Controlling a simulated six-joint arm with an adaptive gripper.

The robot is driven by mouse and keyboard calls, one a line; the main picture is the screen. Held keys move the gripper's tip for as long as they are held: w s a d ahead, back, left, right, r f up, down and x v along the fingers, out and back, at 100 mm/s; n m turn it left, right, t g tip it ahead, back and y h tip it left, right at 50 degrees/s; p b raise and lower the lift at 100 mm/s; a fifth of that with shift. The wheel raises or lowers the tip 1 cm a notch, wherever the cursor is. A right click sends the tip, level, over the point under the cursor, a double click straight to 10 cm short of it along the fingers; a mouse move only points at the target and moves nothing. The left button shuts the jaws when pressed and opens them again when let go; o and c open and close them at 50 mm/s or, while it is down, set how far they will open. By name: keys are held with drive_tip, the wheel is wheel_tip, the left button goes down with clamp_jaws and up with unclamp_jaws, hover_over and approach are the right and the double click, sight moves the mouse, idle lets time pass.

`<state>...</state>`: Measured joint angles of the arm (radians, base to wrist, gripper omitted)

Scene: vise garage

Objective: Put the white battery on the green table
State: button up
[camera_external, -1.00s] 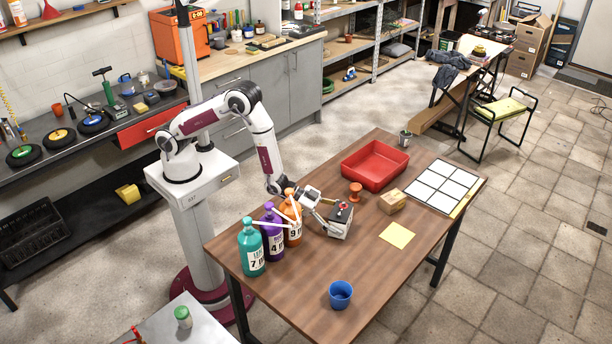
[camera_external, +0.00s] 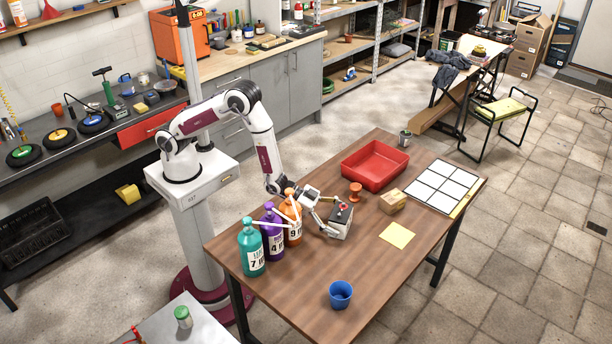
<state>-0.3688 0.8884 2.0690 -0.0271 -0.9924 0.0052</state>
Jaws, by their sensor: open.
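The gripper partly hides the battery's left side. A small folding table or stool with a yellow-green top (camera_external: 502,108) and black legs stands on the floor at the upper right, away from the wooden table.
Teal (camera_external: 250,249), purple (camera_external: 272,238) and orange (camera_external: 292,222) bottles stand left of my gripper. A red tray (camera_external: 375,181), an orange knob-like piece (camera_external: 355,192), a small tan box (camera_external: 393,201), a blue cup (camera_external: 340,294) and a white grid panel (camera_external: 441,187) share the wooden table (camera_external: 300,284).

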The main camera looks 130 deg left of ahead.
sight(336, 211)
drive_tip(key=shift+v, duration=3.65)
drive_tip(key=shift+o, duration=0.4)
wheel_tip(336, 211, up, 8)
drive_tip(key=w+t, duration=0.2)
drive_tip(key=shift+a+y, duration=0.4)
drive_tip(key=shift+a, duration=0.05)
drive_tip(key=shift+f, duration=0.1)
drive_tip(key=shift+f, duration=2.95)
drive_tip(key=shift+f, duration=0.1)
drive_tip(key=shift+f, duration=0.4)
drive_tip(key=shift+x, duration=2.5)
